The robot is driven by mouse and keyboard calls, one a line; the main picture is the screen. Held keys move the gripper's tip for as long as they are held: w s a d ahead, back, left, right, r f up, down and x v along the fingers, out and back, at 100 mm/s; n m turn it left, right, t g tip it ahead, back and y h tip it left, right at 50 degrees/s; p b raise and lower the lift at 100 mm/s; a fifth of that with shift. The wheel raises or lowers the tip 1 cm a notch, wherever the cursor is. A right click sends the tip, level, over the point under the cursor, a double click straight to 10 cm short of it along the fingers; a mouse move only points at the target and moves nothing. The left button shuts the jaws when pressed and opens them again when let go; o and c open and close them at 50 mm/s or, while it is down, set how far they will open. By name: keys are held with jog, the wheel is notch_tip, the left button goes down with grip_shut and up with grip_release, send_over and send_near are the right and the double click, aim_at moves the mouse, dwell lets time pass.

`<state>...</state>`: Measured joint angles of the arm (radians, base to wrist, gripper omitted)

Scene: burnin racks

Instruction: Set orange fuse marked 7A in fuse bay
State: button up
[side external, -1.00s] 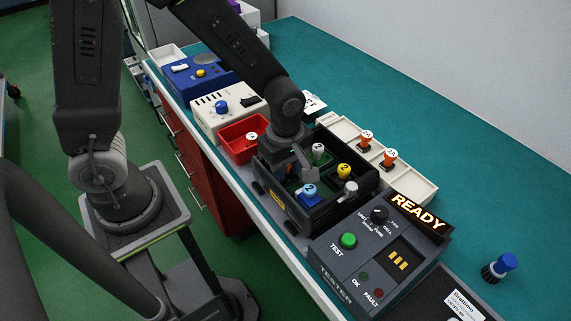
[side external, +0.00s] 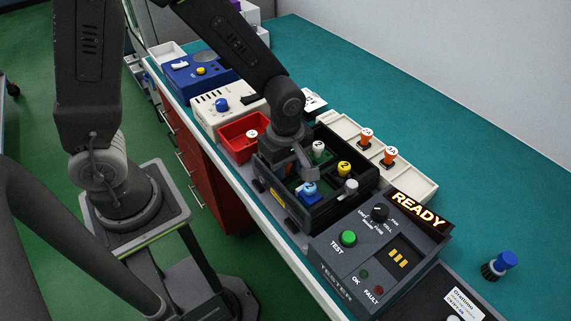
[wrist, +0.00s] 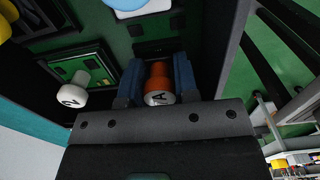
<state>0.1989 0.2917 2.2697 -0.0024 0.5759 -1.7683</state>
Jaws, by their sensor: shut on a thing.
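My gripper (wrist: 159,84) is shut on an orange fuse (wrist: 158,72) with a white cap. An "A" shows on the cap, but its number cannot be read. In the side view my gripper (side external: 304,172) reaches down into the open black box (side external: 279,200), and the held fuse is hidden there. The green board (wrist: 112,25) lines the box, with a dark slot (wrist: 160,47) just beyond the fuse in the wrist view. I cannot tell whether this slot is the fuse bay or whether the fuse touches it.
A white-capped part (side external: 318,147), a yellow knob (side external: 344,169) and a light blue cap (side external: 308,188) stand close inside the box. Two orange fuses (side external: 365,141) stand in the white tray (side external: 416,188) behind. The tester (side external: 330,262) with its READY sign (side external: 418,210) is at right, the red bin (side external: 236,143) at left.

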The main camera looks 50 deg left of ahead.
jog(key=shift+f, duration=0.1)
jog(key=o, duration=1)
jog(key=shift+s+f, duration=0.1)
jog(key=shift+s, duration=0.1)
jog(key=shift+w+r, duration=0.2)
jog(key=shift+r, duration=2.45)
jog(key=shift+r, duration=2)
